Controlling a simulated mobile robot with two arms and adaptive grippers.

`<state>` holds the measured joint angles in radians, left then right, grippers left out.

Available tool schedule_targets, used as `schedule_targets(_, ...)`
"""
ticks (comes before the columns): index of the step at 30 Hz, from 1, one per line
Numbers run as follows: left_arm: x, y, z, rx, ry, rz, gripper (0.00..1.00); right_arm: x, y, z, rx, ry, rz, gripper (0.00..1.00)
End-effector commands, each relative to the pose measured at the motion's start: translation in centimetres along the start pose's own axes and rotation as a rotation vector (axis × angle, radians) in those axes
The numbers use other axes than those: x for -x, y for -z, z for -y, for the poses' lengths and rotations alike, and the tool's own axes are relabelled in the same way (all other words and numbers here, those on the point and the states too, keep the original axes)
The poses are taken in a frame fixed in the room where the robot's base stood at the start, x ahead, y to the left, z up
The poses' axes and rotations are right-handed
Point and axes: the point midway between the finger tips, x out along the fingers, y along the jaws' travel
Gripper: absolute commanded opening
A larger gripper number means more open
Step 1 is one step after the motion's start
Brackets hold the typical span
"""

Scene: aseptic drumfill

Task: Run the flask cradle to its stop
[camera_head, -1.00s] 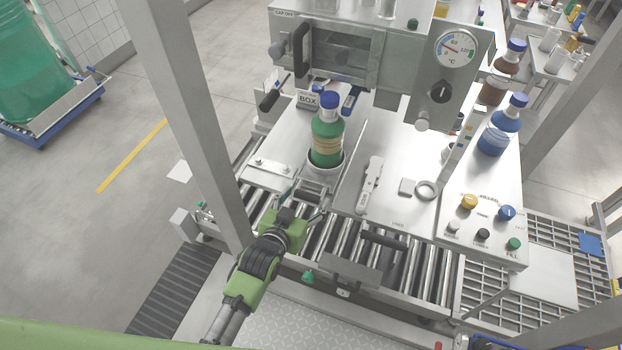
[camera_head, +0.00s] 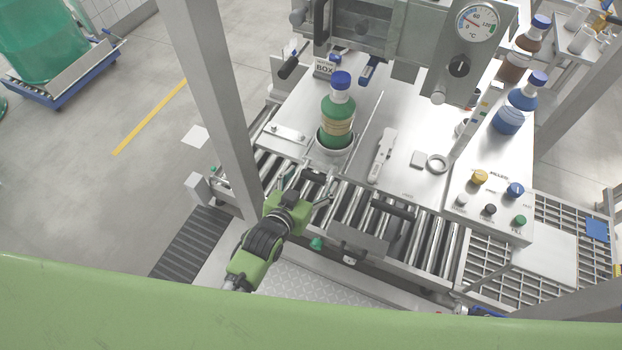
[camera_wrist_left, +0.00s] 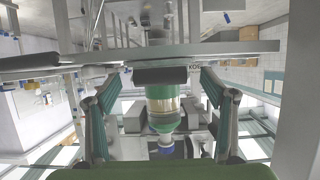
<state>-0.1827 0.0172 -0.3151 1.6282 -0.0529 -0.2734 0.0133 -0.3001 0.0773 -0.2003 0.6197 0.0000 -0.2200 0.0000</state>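The flask (camera_head: 338,108) is a green bottle with a blue cap and a tan label. It stands upright in the flask cradle (camera_head: 335,148), a pale round cup on the steel bench. A short black handle (camera_head: 314,176) shows at the cradle's front, above the rollers. My left gripper (camera_head: 309,193) is at the bench's front edge, close to this handle. In the left wrist view the flask (camera_wrist_left: 163,106) appears upside down, with the dark handle (camera_wrist_left: 160,75) before it. The left gripper's fingers (camera_wrist_left: 160,118) stand wide apart on either side, apparently holding nothing. My right gripper is out of view.
A grey post (camera_head: 215,100) stands left of my left arm. A roller conveyor (camera_head: 430,245) runs along the bench front. A gauge box (camera_head: 462,60) overhangs behind.

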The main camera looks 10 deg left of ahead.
Motion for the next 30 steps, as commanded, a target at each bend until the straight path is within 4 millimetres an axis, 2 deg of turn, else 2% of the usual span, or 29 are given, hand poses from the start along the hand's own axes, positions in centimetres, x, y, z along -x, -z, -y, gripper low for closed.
schedule_targets(10,0.1,0.1,0.0,0.0,0.0,-0.002,0.82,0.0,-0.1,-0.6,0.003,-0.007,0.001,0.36)
schedule_targets(14,0.9,0.0,0.0,0.0,0.0,0.0,0.82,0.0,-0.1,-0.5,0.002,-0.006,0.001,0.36)
schedule_targets(17,2.4,-0.1,0.0,-0.001,0.0,0.0,0.82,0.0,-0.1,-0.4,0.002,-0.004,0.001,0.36)
schedule_targets(24,7.5,-0.1,0.0,0.0,0.0,0.001,0.82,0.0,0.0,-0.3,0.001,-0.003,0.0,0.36)
schedule_targets(30,10.7,-0.1,0.0,0.0,0.0,0.001,0.82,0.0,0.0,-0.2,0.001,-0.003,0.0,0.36)
